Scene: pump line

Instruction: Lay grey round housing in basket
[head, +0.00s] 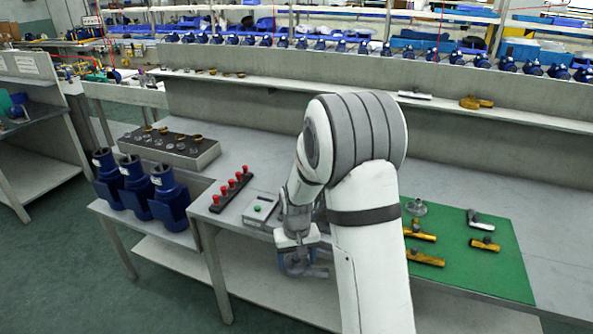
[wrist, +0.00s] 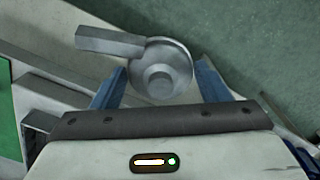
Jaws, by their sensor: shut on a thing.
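My gripper (head: 298,262) hangs low in front of the workbench's front edge, below the table top. In the wrist view my gripper (wrist: 158,88) has its two blue fingers on either side of the grey round housing (wrist: 160,66) and is shut on it. The housing has a round body with a raised centre boss and a straight flat arm pointing left. In the head view the held housing (head: 316,271) is small and partly hidden by the gripper. I cannot make out a basket in either view.
A green mat (head: 500,262) holds several brass fittings (head: 425,258), a grey flanged part (head: 417,207) and a grey-handled valve (head: 480,219). Left of my arm are a red-knobbed rack (head: 232,188), a button box (head: 260,209) and several blue pump bodies (head: 170,200). Floor (head: 90,290) is clear.

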